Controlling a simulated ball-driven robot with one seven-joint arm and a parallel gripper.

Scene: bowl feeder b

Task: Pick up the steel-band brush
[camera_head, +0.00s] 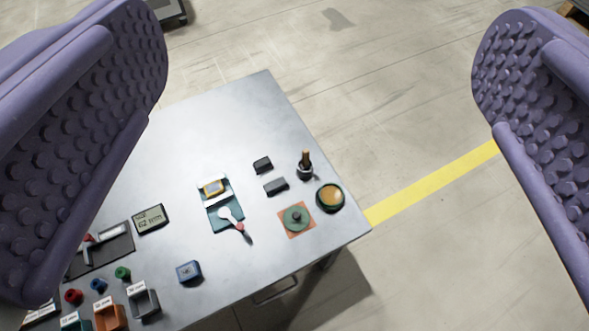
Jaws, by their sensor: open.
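A small upright piece with a brown wooden-looking handle, a pale metal ring and a dark base (305,162) stands near the right edge of the table; it looks like the steel-band brush. It is too small to make out bristles. My gripper (320,75) is open and empty. Its two purple studded fingers frame the left and right of the view. The brush shows in the gap between them, well beyond and apart from both fingers.
The grey table (165,140) is clear at its far side. Close to the brush are a round amber-filled dish (330,197), a green knobbed disc (296,218) on an orange square, and two black blocks (275,186). Coloured bins (142,300) stand at the lower left.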

